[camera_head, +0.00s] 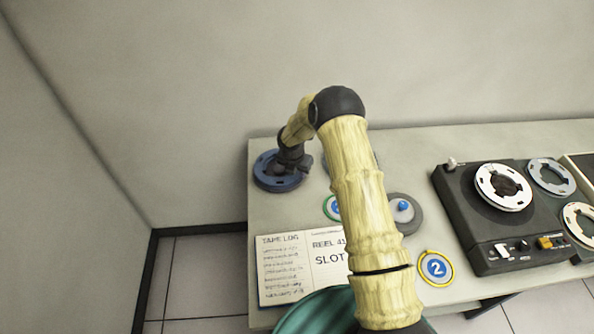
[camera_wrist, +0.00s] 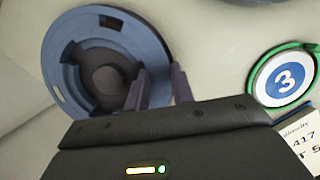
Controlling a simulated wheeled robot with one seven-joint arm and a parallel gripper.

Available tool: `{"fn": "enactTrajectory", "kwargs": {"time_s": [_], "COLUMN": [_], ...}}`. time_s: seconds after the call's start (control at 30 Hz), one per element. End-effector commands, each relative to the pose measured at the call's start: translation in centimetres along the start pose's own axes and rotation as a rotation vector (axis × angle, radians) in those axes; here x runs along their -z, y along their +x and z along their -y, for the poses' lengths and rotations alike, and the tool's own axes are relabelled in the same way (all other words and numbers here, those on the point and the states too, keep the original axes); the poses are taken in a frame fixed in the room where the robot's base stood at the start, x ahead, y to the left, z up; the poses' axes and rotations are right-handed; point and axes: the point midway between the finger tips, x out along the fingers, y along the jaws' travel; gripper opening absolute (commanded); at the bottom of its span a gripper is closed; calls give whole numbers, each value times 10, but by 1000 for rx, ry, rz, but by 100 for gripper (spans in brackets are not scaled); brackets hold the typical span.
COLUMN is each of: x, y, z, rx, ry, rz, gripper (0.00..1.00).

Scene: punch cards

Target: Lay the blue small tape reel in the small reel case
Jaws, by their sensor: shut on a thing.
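The blue tape reel (camera_head: 265,172) lies at the left end of the table, flat or nearly so. In the wrist view the blue reel (camera_wrist: 62,75) has a dark centre and cut-out windows. My gripper (camera_head: 300,166) is at its right side. In the wrist view my gripper (camera_wrist: 160,82) has one finger over the inside of the rim and one outside, shut on the rim. I cannot tell whether the reel is clear of the table. I cannot clearly identify the small reel case; a round grey piece with a blue knob (camera_head: 403,214) lies right of my arm.
A tape machine (camera_head: 480,235) with white reels stands at the right. A tape log book (camera_head: 285,270) lies at the front left. A green-ringed number 3 tag (camera_wrist: 284,77) and a yellow-ringed number 2 tag (camera_head: 436,268) lie nearby. My arm hides the table's middle. A wall stands behind.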

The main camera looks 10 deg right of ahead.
Motion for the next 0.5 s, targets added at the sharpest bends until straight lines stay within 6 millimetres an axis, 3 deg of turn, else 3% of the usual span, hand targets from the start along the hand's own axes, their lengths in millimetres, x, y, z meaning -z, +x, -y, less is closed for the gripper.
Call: {"fn": "enactTrajectory", "kwargs": {"time_s": [0.5], "x": [1], "y": [4], "z": [0], "rx": [-1], "ry": [0], "rz": [1], "gripper": [0]}}
